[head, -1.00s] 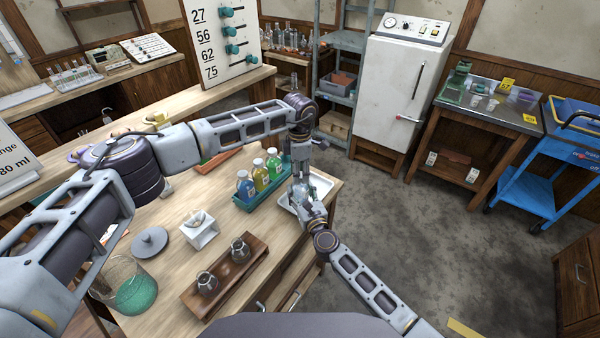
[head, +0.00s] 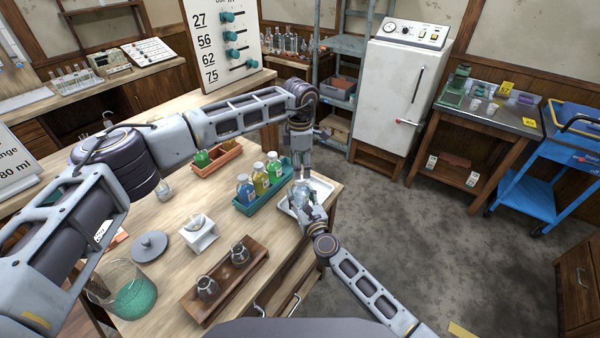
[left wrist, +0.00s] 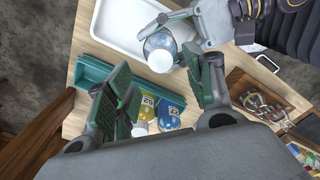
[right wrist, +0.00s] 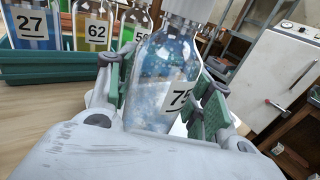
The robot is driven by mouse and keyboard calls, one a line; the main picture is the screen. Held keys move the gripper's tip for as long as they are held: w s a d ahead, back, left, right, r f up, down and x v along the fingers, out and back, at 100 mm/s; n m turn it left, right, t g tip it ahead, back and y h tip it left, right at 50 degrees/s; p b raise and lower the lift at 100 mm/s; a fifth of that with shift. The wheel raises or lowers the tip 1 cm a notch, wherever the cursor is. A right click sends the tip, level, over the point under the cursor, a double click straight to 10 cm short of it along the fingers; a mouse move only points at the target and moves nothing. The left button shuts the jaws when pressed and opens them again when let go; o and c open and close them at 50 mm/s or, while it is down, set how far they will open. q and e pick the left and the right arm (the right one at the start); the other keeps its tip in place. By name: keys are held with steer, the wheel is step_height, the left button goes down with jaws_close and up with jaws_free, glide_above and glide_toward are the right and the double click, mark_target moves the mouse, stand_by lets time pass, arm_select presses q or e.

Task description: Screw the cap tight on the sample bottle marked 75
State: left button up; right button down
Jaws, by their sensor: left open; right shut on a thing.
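The sample bottle marked 75 (right wrist: 160,85) is clear with a pale blue content. It stands nearly upright in my right gripper (right wrist: 160,95), whose fingers are shut on its sides. Its white cap (right wrist: 187,9) sits on the neck; how tight it is I cannot tell. In the head view the bottle (head: 300,196) is at the white tray (head: 318,188). My left gripper (head: 302,168) is above it, pointing down. In the left wrist view the cap (left wrist: 160,62) lies beyond the left fingers, which are spread apart and empty.
A teal rack (head: 262,200) with bottles marked 27, 62 and 56 stands just left of the tray. An orange rack (head: 218,160), a white holder (head: 200,236) and a wooden rack (head: 222,290) with two small flasks are on the bench.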

arm_select(q)
step_height(320, 180, up, 7)
stand_by(0.4)
arm_select(e)
steer(key=c, duration=0.5)
jaws_free()
steer(key=shift+c, duration=0.2)
steer(key=shift+s, duration=0.2)
steer(key=v, duration=1.1)
steer(key=shift+s+d, duration=0.15)
steer(key=shift+s, duration=0.15)
